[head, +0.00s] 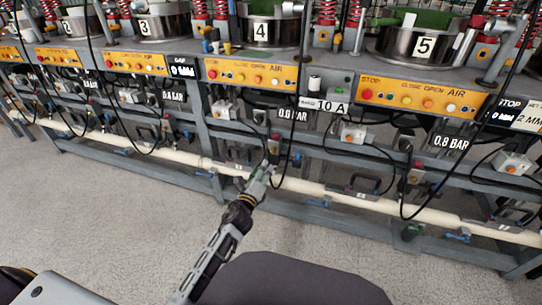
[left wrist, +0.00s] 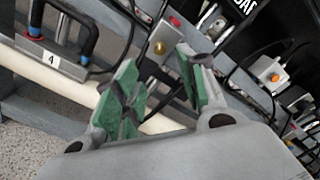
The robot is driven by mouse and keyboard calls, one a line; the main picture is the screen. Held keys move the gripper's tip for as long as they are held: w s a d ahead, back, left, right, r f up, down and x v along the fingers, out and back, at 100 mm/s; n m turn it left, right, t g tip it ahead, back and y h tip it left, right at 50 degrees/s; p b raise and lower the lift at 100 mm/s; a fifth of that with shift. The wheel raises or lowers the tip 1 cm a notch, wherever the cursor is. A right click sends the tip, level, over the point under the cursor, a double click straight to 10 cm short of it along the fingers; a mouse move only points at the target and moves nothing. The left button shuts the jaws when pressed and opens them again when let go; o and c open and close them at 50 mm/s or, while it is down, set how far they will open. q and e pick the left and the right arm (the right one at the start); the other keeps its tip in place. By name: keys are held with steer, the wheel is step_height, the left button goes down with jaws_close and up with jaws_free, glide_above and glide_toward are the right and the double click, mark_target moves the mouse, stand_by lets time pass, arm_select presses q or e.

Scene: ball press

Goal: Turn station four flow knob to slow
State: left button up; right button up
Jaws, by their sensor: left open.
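Station four shows in the head view by its drum marked 4 (head: 261,31) and its orange button panel (head: 250,74). Below it is the 0.6 BAR display (head: 292,115). A small grey box under that display carries a red button and, lower, a round brass knob (left wrist: 159,47), seen in the left wrist view. I cannot read the knob's setting. My left gripper (head: 268,168) is in front of and below this box. Its green-padded jaws (left wrist: 160,85) are open and empty, with the knob beyond the gap between them, apart from both pads. My right gripper is not in view.
A cream pipe (head: 315,188) runs along the front of the frame, close to my left gripper. Black cables (head: 300,150) hang nearby. The grey floor (head: 110,215) in front is clear.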

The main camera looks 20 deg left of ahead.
mark_target(272, 152)
arm_select(q)
steer(key=w+b, duration=0.1)
steer(key=w, duration=0.5)
steer(key=shift+w+d, duration=0.1)
steer(key=shift+w, duration=0.25)
steer(key=shift+w+f+b, duration=0.1)
steer(key=shift+w+b, duration=0.55)
steer(key=shift+w, duration=1.15)
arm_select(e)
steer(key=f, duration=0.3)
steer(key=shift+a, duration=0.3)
arm_select(q)
steer(key=shift+c, duration=0.5)
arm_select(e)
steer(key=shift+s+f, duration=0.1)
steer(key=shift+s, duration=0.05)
arm_select(q)
jaws_close()
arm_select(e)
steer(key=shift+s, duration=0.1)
